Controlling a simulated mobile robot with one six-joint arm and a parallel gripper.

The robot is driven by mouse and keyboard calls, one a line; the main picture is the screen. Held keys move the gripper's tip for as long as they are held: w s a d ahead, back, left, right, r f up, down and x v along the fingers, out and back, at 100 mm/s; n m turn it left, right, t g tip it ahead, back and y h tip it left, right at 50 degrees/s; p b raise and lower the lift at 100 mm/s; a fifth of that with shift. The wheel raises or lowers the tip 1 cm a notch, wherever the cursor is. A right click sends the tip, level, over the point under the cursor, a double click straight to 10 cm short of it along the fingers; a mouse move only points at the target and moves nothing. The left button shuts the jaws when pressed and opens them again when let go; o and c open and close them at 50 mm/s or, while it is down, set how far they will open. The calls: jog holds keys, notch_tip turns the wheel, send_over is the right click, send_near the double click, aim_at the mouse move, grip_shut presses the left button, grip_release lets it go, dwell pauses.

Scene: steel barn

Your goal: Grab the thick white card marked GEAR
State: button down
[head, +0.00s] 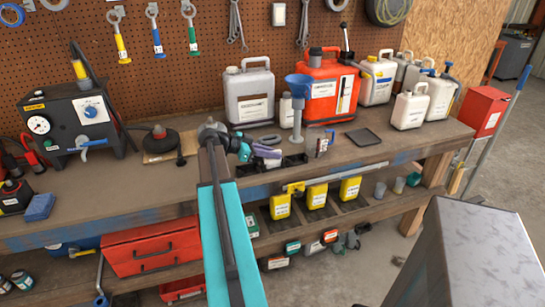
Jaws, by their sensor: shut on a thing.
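My arm reaches over the workbench, and my gripper (255,150) is low over the bench top, at the left end of a dark tray with compartments (293,160). The gripper is shut on a small pale lilac-white piece (267,153); it is too small and partly covered to tell its shape or whether it is the card. No GEAR lettering is readable anywhere. A small red and blue upright item (322,147) stands just right of the tray.
A grey jug (249,96), a red canister (335,90) and a blue funnel (298,85) stand behind the tray. A black gauge box (68,125) is at left. A flat black square (363,138) lies at right. Yellow bottles (317,195) stand on the lower shelf.

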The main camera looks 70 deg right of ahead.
jog(key=shift+r, duration=0.1)
jog(key=shift+r+b, duration=0.65)
jog(key=shift+r, duration=1.05)
jog(key=s+a+r+b, duration=0.1)
jog(key=s+a+b, duration=0.3)
jog(key=a, duration=1)
jog(key=shift+s+a+r, duration=0.2)
jog(key=shift+s+a, duration=0.1)
jog(key=shift+s, duration=1.05)
